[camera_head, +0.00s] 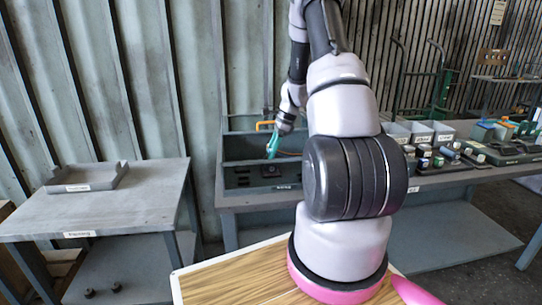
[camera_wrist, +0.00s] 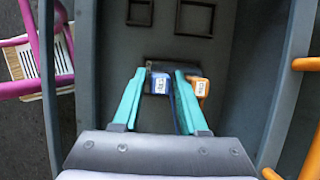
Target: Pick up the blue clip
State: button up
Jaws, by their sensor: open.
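The blue clip (camera_wrist: 160,84), with a small white label, shows in the wrist view inside a grey open housing (camera_wrist: 265,95). My gripper (camera_wrist: 159,73) has two teal fingers, open, one on each side of the blue clip. I cannot tell whether either finger touches it. An orange clip (camera_wrist: 201,88) with a label sits just right of the right finger, outside the jaws. In the head view my gripper (camera_head: 273,146) points down into the housing (camera_head: 237,183) on the bench; the clip cannot be made out there.
The housing walls stand close around the gripper. Square recesses (camera_wrist: 195,18) mark its floor. An orange handle (camera_wrist: 305,64) is at the right. In the head view, grey bins (camera_head: 420,130) and parts stand to the right, and a tray (camera_head: 88,178) lies on the left table (camera_head: 130,205).

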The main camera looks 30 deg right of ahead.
jog(key=shift+f, duration=0.1)
grip_shut()
